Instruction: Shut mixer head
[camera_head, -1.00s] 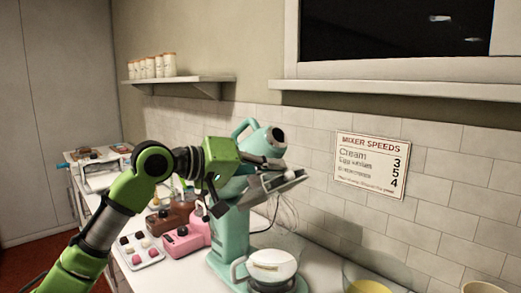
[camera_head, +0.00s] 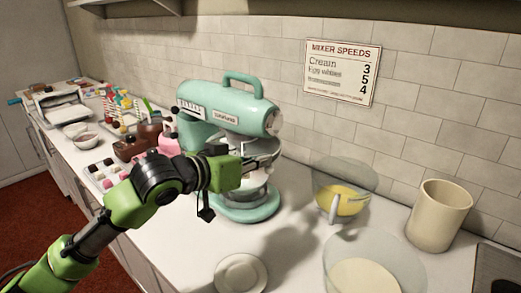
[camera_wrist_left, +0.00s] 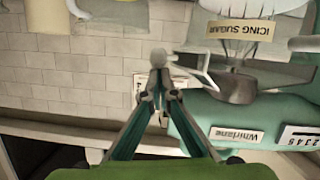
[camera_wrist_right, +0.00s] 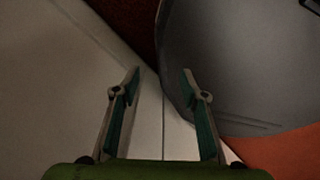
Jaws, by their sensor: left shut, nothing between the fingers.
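The teal stand mixer (camera_head: 250,213) stands on the white counter. Its head (camera_head: 225,102) lies about level over the bowl (camera_head: 262,178), with the handle on top; the head also shows at the right of the left wrist view (camera_wrist_left: 275,112). My left gripper (camera_head: 268,160) is at the near side of the mixer, below the head and in front of the bowl, partly hiding both. Its fingertips meet in the left wrist view (camera_wrist_left: 158,82), with nothing between them. Whether it touches the mixer I cannot tell. My right gripper (camera_wrist_right: 158,85) is open and empty, away from the mixer.
To the right stand a glass bowl of yellow content (camera_head: 343,198), a clear bowl (camera_head: 405,268) and a beige canister (camera_head: 438,215). A white plate (camera_head: 240,273) lies in front. Sweets trays and a pink item (camera_head: 168,142) stand left. A speeds sign (camera_head: 342,72) hangs behind.

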